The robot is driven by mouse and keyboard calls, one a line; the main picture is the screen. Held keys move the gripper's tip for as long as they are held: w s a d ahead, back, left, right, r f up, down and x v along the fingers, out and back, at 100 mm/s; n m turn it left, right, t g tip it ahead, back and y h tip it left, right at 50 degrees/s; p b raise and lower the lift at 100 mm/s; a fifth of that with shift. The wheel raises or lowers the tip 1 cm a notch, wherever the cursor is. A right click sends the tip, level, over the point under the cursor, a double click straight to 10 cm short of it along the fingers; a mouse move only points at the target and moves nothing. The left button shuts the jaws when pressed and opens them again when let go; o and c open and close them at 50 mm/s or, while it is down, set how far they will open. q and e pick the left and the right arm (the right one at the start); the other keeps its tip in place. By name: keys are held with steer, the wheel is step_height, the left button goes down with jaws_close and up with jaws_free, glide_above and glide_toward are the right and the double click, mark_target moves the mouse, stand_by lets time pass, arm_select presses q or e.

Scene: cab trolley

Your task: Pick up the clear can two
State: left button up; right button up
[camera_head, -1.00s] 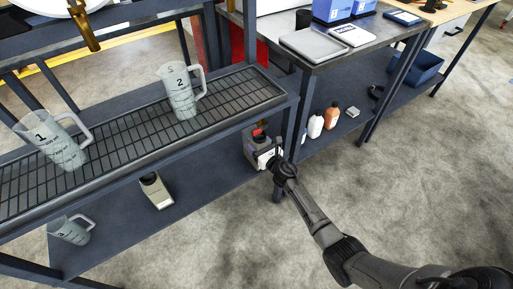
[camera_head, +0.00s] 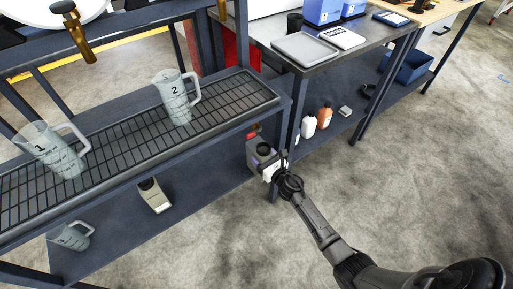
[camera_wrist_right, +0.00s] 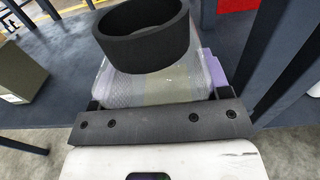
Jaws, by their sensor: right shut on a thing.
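A pale can with a black cap (camera_head: 262,157) is at the right end of the lower shelf, by the table leg. My right gripper (camera_head: 279,173) is shut on it from the front right. In the right wrist view, the can's clear body (camera_wrist_right: 155,85) with a purple edge sits against my gripper's dark bar, its wide round black cap above. I cannot read a number on it, nor tell whether its base touches the shelf. My left gripper is not in view.
Jugs marked 1 (camera_head: 52,150) and 2 (camera_head: 176,97) stand on the wire rack above. A third jug (camera_head: 70,236) and a beige can (camera_head: 154,195) are on the lower shelf. White and orange bottles (camera_head: 316,122) stand farther right. The floor in front is clear.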

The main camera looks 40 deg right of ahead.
steer(key=s+p, duration=0.2)
steer(key=s, duration=1)
steer(key=shift+a+r, duration=0.3)
steer(key=shift+a, duration=0.15)
steer(key=s+a+b, duration=0.1)
steer(key=s+b, duration=0.1)
steer(key=s, duration=1.3)
steer(key=shift+b, duration=0.3)
stand_by(0.8)
steer(key=shift+w+a, duration=0.1)
